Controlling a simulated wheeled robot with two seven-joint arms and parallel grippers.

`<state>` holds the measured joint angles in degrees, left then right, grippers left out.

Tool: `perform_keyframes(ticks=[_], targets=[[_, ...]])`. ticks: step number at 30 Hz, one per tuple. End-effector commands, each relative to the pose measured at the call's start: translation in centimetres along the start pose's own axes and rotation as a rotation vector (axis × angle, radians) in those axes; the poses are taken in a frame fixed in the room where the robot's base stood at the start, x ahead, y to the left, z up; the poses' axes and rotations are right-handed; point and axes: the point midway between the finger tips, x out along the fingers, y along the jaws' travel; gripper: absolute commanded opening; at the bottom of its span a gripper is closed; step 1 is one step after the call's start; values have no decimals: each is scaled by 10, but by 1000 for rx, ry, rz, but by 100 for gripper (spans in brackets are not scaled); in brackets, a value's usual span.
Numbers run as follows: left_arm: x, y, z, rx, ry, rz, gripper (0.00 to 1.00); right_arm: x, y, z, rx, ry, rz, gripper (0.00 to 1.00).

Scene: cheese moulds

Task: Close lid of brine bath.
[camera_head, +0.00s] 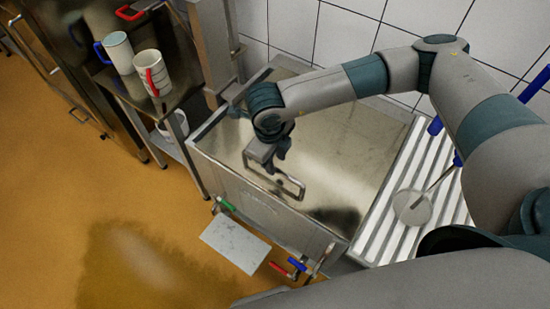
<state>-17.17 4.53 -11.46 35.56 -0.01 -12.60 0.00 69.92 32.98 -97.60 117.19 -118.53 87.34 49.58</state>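The brine bath (255,203) is a steel box in the middle of the view. Its shiny metal lid (345,150) lies across the top and looks flat or nearly so; I cannot tell whether it sits fully flush. A bar handle (290,190) stands out from the lid near its front left side. My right gripper (278,158) points down at the far end of this handle, touching it or very close. Its fingertips are small and partly hidden, so I cannot tell whether they grip the bar. My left gripper is out of view.
A ribbed draining board (385,225) adjoins the bath on the right, with a round skimmer (412,207) on it. A shelf rack with mugs (151,72) stands at the left. Red and blue valves (296,264) jut out at the front.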

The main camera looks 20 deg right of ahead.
Motion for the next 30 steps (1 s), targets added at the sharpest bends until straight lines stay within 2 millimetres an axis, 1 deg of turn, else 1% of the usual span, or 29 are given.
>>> perform_keyframes(ticks=[1, 2, 3, 5, 6, 30], targets=[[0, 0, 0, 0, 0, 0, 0, 0, 0, 0, 0, 0, 0, 31], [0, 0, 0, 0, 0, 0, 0, 0, 0, 0, 0, 0, 0, 26], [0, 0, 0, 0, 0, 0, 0, 0, 0, 0, 0, 0, 0, 17], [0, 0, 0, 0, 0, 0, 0, 0, 0, 0, 0, 0, 0, 2], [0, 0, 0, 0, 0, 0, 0, 0, 0, 0, 0, 0, 0, 0], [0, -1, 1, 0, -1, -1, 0, 0, 0, 0, 0, 0, 0, 0]])
